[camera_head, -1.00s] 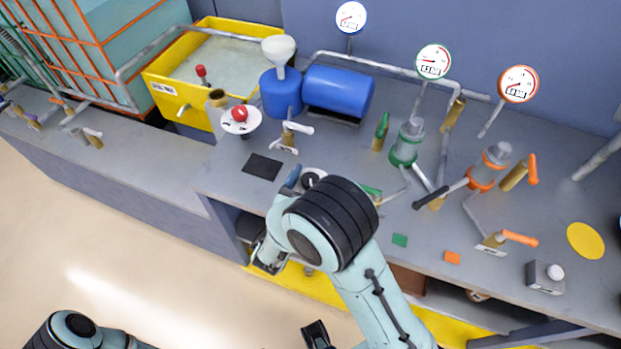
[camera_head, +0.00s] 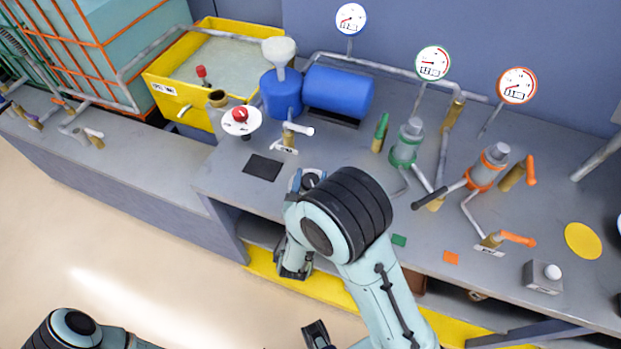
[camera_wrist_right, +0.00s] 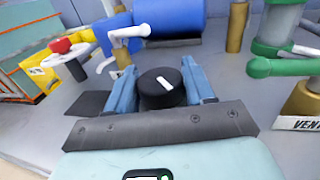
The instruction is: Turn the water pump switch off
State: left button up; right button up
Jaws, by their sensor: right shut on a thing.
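The switch is a black round knob (camera_wrist_right: 158,92) with a white pointer mark, on the grey bench top. In the right wrist view it sits between the two blue fingers of my right gripper (camera_wrist_right: 160,70), which is shut on it. In the head view my right gripper (camera_head: 307,181) reaches the bench near its front edge, and my wrist and black-banded arm link hide most of it. Any label of the knob is hidden.
A white-handled valve (camera_head: 291,131) and a red button on a white disc (camera_head: 240,119) stand behind the knob. A green pump (camera_head: 406,146) and an orange pump (camera_head: 486,168) stand to the right. A dark square (camera_head: 262,167) lies left of the knob on clear bench.

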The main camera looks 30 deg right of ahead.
jog(key=o, duration=0.9)
jog(key=shift+o, duration=0.2)
jog(key=v, duration=0.8)
jog(key=shift+s+a, duration=0.25)
pick_arm(q)
jog(key=w+r+p, duration=0.4)
jog(key=r+p, duration=0.3)
jog(key=r, duration=0.1)
jog(key=shift+w+r+t, duration=0.25)
jog(key=shift+r+t, duration=0.05)
jog(key=shift+r, duration=0.05)
pick_arm(e)
jog(key=v, duration=0.4)
jog(key=shift+s+a, duration=0.2)
jog(key=shift+s, duration=0.05)
pick_arm(q)
jog(key=shift+s, duration=0.1)
